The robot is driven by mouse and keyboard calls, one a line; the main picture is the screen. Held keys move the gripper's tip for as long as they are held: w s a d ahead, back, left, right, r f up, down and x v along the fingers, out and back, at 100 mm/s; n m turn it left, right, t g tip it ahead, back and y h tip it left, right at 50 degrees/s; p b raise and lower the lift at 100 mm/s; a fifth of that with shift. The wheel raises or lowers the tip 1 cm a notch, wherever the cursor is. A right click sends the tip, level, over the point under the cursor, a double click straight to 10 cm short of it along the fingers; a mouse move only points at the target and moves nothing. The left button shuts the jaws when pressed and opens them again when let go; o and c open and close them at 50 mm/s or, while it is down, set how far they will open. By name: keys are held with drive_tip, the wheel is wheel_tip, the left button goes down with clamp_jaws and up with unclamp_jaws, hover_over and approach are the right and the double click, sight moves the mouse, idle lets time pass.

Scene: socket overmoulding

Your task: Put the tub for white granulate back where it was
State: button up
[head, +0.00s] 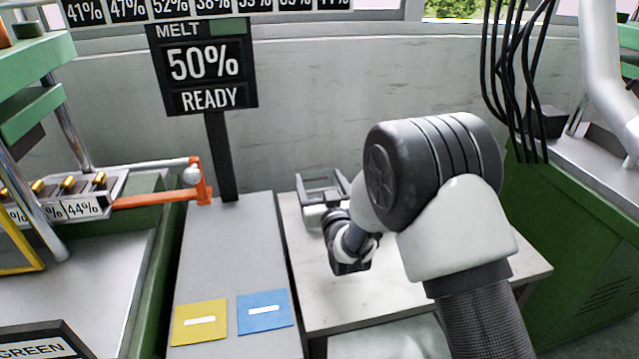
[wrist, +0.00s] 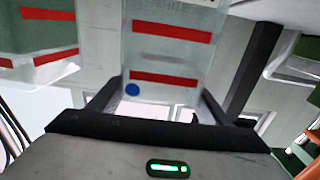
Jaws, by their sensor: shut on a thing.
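My gripper (wrist: 163,90) is shut on a clear, see-through tub (wrist: 165,55) with red bands and a blue dot. The tub stands between the two dark fingers in the wrist view, and its upper part is cut off by the frame edge. I cannot read a label on it or see what it contains. In the head view my gripper (head: 322,192) is over the back left part of the pale table, beyond my bent wrist. The tub is too small and faint there to make out, and I cannot tell its height above the table.
The pale table (head: 400,306) is otherwise mostly bare. A grey bench (head: 230,255) on its left carries a yellow pad (head: 199,323) and a blue pad (head: 265,313). A display post (head: 221,160) reads MELT 50% READY. A green cabinet (head: 590,235) stands right; cables hang above.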

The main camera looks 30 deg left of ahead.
drive_tip(key=shift+r, duration=0.15)
drive_tip(key=o, duration=2)
drive_tip(key=shift+c, duration=0.2)
